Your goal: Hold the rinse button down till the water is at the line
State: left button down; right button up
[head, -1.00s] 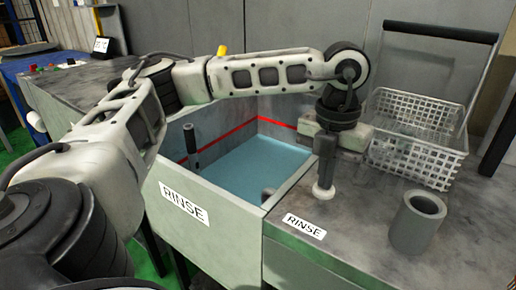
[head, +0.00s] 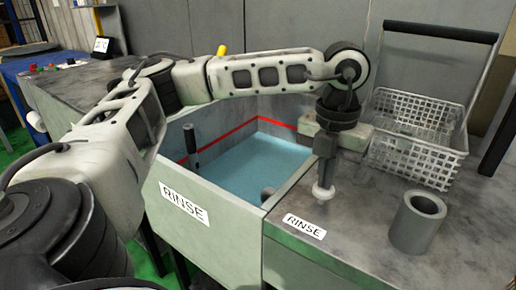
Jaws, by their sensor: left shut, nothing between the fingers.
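The rinse tank (head: 213,178) holds blue water (head: 255,163). A red line (head: 240,130) runs around its inner walls, and the water surface lies a little below it. My left gripper (head: 324,184) is shut and points straight down at the white rinse button (head: 323,193) on the counter right of the tank. Its fingertips appear to touch the button top, which they partly hide; how far it is pressed I cannot tell. A RINSE label (head: 305,226) lies in front of the button. My right gripper is not in view.
A wire basket (head: 415,160) with a black-handled frame stands at the back right. A grey hollow cylinder (head: 417,222) stands on the counter right of the button. A dark handle (head: 190,140) stands at the tank's left side.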

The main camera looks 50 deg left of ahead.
pick_arm(q)
jog(key=shift+f, duration=0.1)
notch_tip(320, 180, up, 7)
jog(key=p, duration=0.5)
jog(key=shift+s, duration=0.1)
dwell(0.6)
